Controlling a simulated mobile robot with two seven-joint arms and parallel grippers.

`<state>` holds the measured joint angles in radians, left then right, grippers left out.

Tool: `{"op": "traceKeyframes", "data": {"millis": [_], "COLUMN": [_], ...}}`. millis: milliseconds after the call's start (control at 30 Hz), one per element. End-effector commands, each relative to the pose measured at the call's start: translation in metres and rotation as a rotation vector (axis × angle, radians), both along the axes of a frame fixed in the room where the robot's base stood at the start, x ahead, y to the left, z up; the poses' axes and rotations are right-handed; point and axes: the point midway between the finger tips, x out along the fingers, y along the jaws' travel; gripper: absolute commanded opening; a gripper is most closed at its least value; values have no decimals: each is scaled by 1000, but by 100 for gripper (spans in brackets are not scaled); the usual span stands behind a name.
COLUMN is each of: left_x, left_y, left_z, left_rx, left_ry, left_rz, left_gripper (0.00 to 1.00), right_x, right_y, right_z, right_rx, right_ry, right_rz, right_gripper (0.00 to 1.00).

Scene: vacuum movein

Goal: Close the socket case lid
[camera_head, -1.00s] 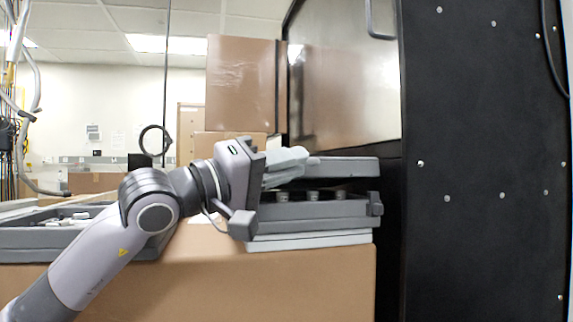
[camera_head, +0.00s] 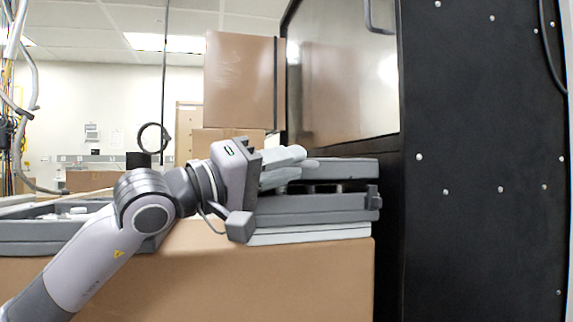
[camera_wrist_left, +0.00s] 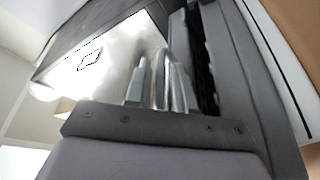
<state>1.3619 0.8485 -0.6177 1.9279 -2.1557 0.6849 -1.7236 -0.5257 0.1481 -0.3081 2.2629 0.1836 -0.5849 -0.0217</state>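The grey socket case (camera_head: 315,208) rests on white sheets on a cardboard box. Its lid (camera_head: 345,168) is nearly down over the base, with a narrow dark gap along the front. My left gripper (camera_head: 300,165) is at the left part of the lid, with its fingers pointing right across it. The fingers hide part of the lid, and I cannot tell for sure whether they touch it. In the left wrist view the fingertips (camera_wrist_left: 160,70) are close together, with the case (camera_wrist_left: 240,70) beside them on the right. My right gripper is not in view.
The cardboard box (camera_head: 240,280) supports the case. A grey tray (camera_head: 40,235) with small items lies to the left. A tall black cabinet (camera_head: 480,130) stands close on the right. Stacked cardboard boxes (camera_head: 240,80) stand behind.

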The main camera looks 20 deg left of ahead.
Motion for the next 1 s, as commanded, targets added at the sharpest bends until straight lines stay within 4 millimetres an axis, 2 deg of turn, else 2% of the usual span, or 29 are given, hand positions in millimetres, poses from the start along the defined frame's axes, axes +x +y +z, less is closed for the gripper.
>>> {"op": "traceKeyframes", "data": {"millis": [500, 1000], "left_x": [-48, -54], "left_y": [36, 39], "left_z": [-13, -15], "left_rx": [-1, -1], "left_ry": [-3, 0], "left_rz": [3, 1], "left_gripper": [22, 22], "right_x": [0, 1], "right_y": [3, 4], "right_z": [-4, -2], "right_rx": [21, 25], "right_ry": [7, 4], "right_rz": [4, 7], "right_gripper": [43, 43]}}
